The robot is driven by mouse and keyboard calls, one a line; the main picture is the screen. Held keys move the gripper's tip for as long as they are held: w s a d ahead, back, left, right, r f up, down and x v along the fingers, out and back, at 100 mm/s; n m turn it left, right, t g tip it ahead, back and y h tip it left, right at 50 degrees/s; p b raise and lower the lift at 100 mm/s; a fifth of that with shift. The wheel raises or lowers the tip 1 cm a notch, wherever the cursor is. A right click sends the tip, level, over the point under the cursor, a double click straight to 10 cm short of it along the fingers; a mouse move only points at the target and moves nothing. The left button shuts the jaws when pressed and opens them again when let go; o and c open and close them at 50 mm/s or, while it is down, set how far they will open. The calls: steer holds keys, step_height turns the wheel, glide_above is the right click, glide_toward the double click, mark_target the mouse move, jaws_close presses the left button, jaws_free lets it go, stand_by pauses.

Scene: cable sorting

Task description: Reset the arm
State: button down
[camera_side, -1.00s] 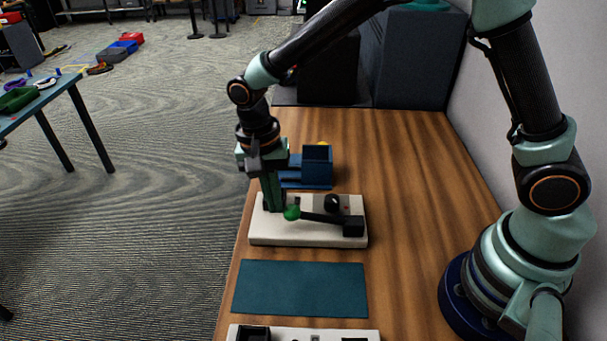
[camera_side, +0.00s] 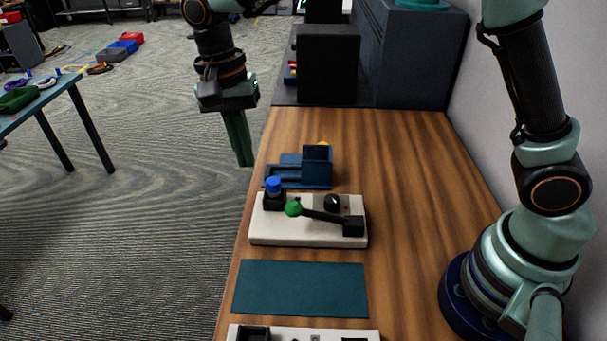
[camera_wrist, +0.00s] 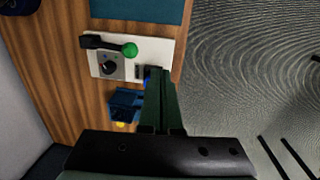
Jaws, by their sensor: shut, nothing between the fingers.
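My gripper (camera_side: 243,163) is shut and empty. In the side view it hangs in the air above and left of the table's left edge, apart from everything on the table. In the wrist view its green fingers (camera_wrist: 160,80) lie together and cover part of the blue knob. Below it in the scene, a white panel (camera_side: 275,235) carries a blue knob (camera_side: 274,184), a lever with a green ball (camera_side: 293,208) and a black dial (camera_side: 332,203). The lever with its green ball also shows in the wrist view (camera_wrist: 129,50).
A blue fixture (camera_side: 317,172) stands behind the white panel. A teal mat (camera_side: 300,288) lies in front of it, with another white panel (camera_side: 233,333) at the bottom edge. Black boxes (camera_side: 330,65) stand at the back. The right part of the wooden table (camera_side: 410,200) is clear.

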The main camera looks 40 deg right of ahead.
stand_by(0.3)
steer(key=s+d+r+n+t+y, duration=0.1)
steer(key=s+d+r+n+t, duration=0.15)
steer(key=d, duration=0.35)
steer(key=s+d+r+n+t, duration=0.1)
steer(key=d+r+n, duration=0.1)
steer(key=d+r, duration=0.25)
steer(key=s+d+f+n+t, duration=0.1)
steer(key=s+d+n+t, duration=0.2)
steer(key=s+d, duration=0.4)
steer(key=d+n, duration=0.1)
steer(key=d, duration=0.2)
steer(key=shift+s+f, duration=0.15)
steer(key=shift+s, duration=0.25)
